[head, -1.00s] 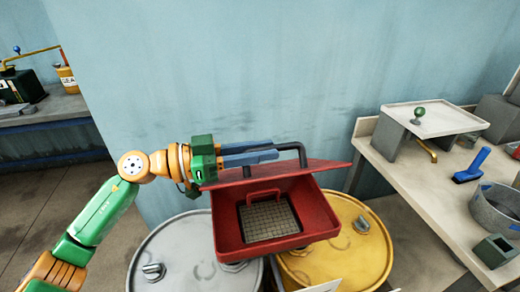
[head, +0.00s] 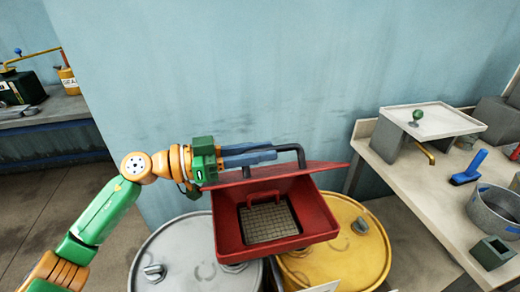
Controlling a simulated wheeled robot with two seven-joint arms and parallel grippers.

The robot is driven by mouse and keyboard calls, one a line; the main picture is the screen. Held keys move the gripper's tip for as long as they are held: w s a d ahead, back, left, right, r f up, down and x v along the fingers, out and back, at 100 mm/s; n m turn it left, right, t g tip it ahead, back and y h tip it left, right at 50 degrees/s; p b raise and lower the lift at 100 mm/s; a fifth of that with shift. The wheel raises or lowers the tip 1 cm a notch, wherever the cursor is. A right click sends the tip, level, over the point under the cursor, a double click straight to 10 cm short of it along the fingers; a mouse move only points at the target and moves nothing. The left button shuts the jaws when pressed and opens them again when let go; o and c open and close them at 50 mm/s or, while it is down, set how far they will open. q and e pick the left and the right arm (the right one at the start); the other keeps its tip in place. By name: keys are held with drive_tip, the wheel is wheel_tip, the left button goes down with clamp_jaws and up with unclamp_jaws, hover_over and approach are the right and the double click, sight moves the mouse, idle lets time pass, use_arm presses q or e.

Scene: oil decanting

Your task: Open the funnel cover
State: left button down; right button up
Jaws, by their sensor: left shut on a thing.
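The red funnel (head: 322,228) sits above a grey drum and a yellow drum in the middle of the head view. Its red cover (head: 325,170) is raised at the back and stands tilted, so the grate (head: 268,222) with its red handle shows inside. My left gripper (head: 272,153) reaches in from the left, with its blue fingers shut on the dark cover handle (head: 301,154) above the cover. The exact contact is small and partly hidden. My right gripper is not in view.
The grey drum (head: 178,255) and yellow drum (head: 350,262) stand below the funnel. A workbench on the right holds a tray stand (head: 440,118), a blue brush (head: 468,168), a round metal pan (head: 498,208) and a small grey box (head: 492,252). A blue wall is close behind.

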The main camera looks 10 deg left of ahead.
use_arm(q)
drive_tip(key=w+a+r+n+p, duration=0.3)
drive_tip(key=w+r+n+p, duration=0.1)
drive_tip(key=w+p, duration=0.3)
drive_tip(key=shift+w+a+r+n, duration=0.15)
drive_tip(key=shift+w+r+n, duration=0.1)
drive_tip(key=shift+w+n, duration=0.35)
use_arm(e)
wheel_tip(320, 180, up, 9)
use_arm(q)
drive_tip(key=shift+s, duration=0.1)
drive_tip(key=c, duration=0.8)
unclamp_jaws()
drive_tip(key=shift+c, duration=0.2)
drive_tip(key=shift+w+f, duration=0.15)
drive_tip(key=shift+w, duration=0.05)
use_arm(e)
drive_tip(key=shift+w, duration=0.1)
use_arm(q)
drive_tip(key=b+v, duration=0.2)
drive_tip(key=v, duration=0.5)
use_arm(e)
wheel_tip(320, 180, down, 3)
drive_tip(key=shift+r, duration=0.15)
